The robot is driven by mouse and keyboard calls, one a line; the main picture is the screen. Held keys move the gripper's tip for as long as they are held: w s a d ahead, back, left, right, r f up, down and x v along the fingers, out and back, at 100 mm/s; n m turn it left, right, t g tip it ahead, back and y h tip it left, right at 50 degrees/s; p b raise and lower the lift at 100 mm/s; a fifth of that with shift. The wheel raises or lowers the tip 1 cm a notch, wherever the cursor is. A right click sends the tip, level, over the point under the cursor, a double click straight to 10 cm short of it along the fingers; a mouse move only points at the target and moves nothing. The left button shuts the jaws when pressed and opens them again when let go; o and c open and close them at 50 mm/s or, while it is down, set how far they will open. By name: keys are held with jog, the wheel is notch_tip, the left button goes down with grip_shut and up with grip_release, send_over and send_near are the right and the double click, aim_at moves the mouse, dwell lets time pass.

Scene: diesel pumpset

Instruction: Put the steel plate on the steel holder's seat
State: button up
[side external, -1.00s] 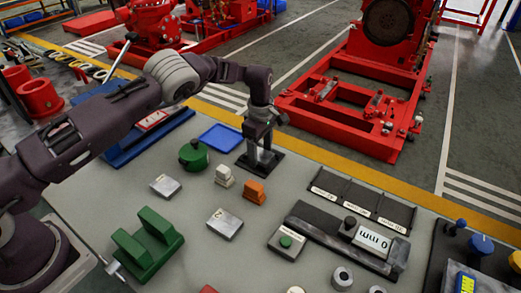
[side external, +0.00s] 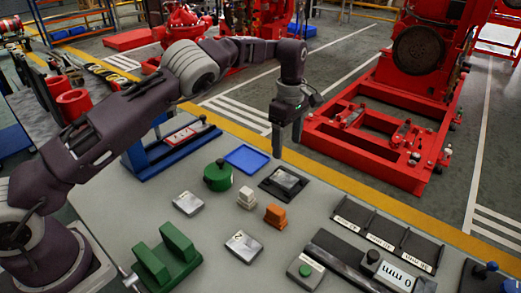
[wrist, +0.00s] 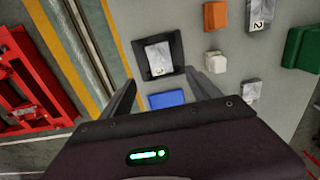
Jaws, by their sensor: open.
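A steel plate (side external: 286,179) lies inside the black square frame of the holder (side external: 267,188) near the table's back edge. In the wrist view the plate (wrist: 158,58) shows a dark mark and sits within the holder's dark rim (wrist: 177,45), looking slightly turned. My gripper (side external: 287,145) is open and empty above the holder, apart from the plate. Its two fingers (wrist: 163,78) spread on either side in the wrist view. Two other steel plates lie on the table, one plain-looking (side external: 187,203) and one marked 2 (side external: 243,246).
A black slotted rack (side external: 387,233) lies to the right. A green bracket (side external: 167,257) is at front left.

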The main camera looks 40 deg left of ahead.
jog(key=s+a+r+m+t+h, duration=0.15)
jog(key=s+r, duration=0.25)
jog(key=r, duration=0.5)
jog(key=s+a+r+m+t, duration=0.1)
jog(key=s+a+r+m, duration=0.2)
jog(key=s+r, duration=0.35)
jog(key=s+r+m, duration=0.4)
jog(key=s+r, duration=0.4)
jog(key=s, duration=0.3)
jog(key=s+f+m+t, duration=0.1)
jog(key=s+f+m, duration=0.2)
jog(key=s, duration=0.6)
jog(key=s+f+m+t+y, duration=0.1)
jog(key=s+f+m+t, duration=0.1)
jog(key=s+m, duration=0.4)
jog(key=s+f, duration=0.1)
jog(key=s, duration=0.3)
jog(key=shift+s+a, duration=0.2)
